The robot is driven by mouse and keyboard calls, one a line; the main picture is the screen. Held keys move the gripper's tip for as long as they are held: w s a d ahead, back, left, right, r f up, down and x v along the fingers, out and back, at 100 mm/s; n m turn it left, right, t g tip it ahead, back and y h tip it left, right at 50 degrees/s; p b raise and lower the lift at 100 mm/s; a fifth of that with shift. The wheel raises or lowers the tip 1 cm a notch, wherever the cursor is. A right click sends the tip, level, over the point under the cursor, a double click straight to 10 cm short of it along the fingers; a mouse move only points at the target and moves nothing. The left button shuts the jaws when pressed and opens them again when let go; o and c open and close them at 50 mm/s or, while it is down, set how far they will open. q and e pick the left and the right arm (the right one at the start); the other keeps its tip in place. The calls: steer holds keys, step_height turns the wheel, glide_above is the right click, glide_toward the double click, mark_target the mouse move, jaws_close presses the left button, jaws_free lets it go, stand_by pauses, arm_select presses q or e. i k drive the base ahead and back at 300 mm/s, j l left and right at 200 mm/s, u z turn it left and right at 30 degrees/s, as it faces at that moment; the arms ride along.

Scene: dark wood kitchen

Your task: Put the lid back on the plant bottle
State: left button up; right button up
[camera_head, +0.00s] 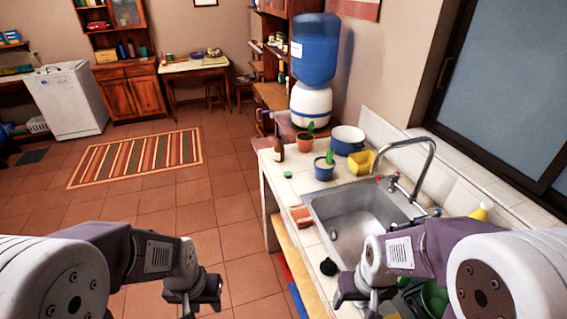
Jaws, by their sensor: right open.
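A small brown bottle (278,149) with a pale label stands upright near the far left edge of the counter; its top is too small to tell if it is capped. A small green piece (288,174), possibly a lid, lies on the counter in front of it. A plant in a terracotta pot (305,143) and one in a blue pot (324,169) stand close by. My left gripper (193,297) hangs over the floor, left of the counter, its jaw opening unclear. My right gripper (364,300) is open over the counter's near part, far from the bottle.
A steel sink (352,222) with a tall faucet (433,160) takes up the middle of the counter. A blue pot (347,139), yellow container (361,162), brick-coloured block (301,216) and small black object (328,267) stand around it.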

mark_target(279, 149)
steer(key=j+z, duration=0.1)
steer(key=j, duration=0.15)
steer(key=i+j+z, duration=0.1)
steer(key=j, duration=0.2)
steer(key=i+j+z, duration=0.2)
steer(key=i+j, duration=0.15)
steer(key=i+j+z, duration=0.2)
steer(key=i+j, duration=0.2)
steer(key=i+j+z, duration=0.2)
steer(key=i+j, duration=0.2)
steer(key=i+j+z, duration=0.2)
steer(key=j, duration=0.35)
steer(key=i+j+z, duration=0.15)
steer(key=i, duration=0.2)
steer(key=i+j+z, duration=0.1)
steer(key=i, duration=0.25)
steer(key=j, duration=0.1)
